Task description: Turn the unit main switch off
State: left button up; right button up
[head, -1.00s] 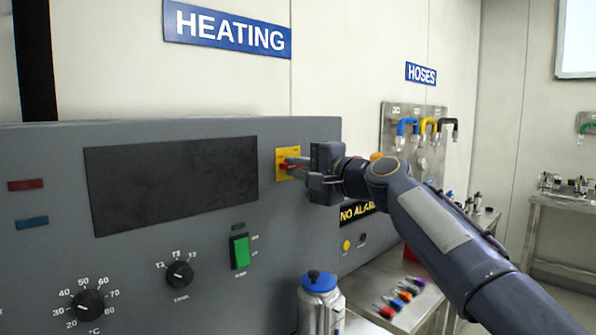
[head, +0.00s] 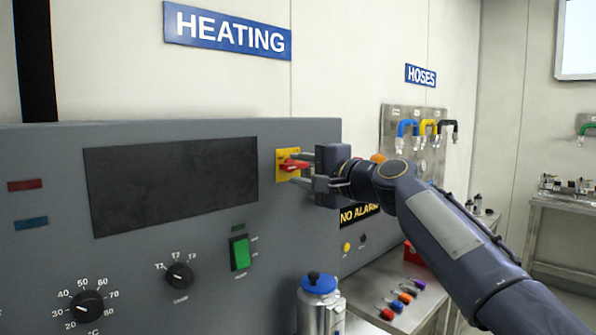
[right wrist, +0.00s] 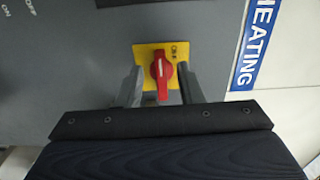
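The unit main switch is a red rotary handle (head: 293,166) on a yellow plate (head: 281,155), on the grey panel's upper right. Its handle lies about level in the head view. In the right wrist view the red handle (right wrist: 162,72) shows with a white mark, upright in that turned picture. My right gripper (head: 305,168) is in front of the switch, one finger above the handle and one below. In the right wrist view its fingers (right wrist: 160,88) stand apart on both sides of the handle, with narrow gaps. My left gripper is not in view.
The grey panel (head: 60,160) also has a dark screen (head: 172,184), a green switch (head: 240,253) and black knobs (head: 180,276). A steel bottle with a blue lid (head: 319,285) stands below. A bench with coloured fittings (head: 405,297) is at the right.

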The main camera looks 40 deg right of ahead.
jog(key=s, duration=0.6)
jog(key=shift+s+d+b, duration=0.25)
jog(key=shift+s+b, duration=0.05)
jog(key=shift+b, duration=0.1)
jog(key=s+a+f+n+g+y+p, duration=0.1)
jog(key=s+a+f+n+g+p, duration=0.2)
jog(key=a+f, duration=0.55)
jog(key=s+a+f+n+g+y, duration=0.2)
jog(key=s+a+f+n+g, duration=0.3)
jog(key=f, duration=0.7)
jog(key=s+a+f+n+g, duration=0.1)
jog(key=s+a+f+n, duration=0.1)
jog(key=f, duration=0.3)
jog(key=s+a+f+n+g+p, duration=0.1)
jog(key=s+a+f+n+g, duration=0.1)
jog(key=s+f, duration=0.3)
jog(key=s+a+f+n+g+p, duration=0.1)
jog(key=s+a+f+n, duration=0.2)
jog(key=f, duration=0.3)
jog(key=shift+s+a+f+h, duration=0.2)
jog(key=shift+a+h, duration=0.2)
jog(key=shift+a, duration=0.25)
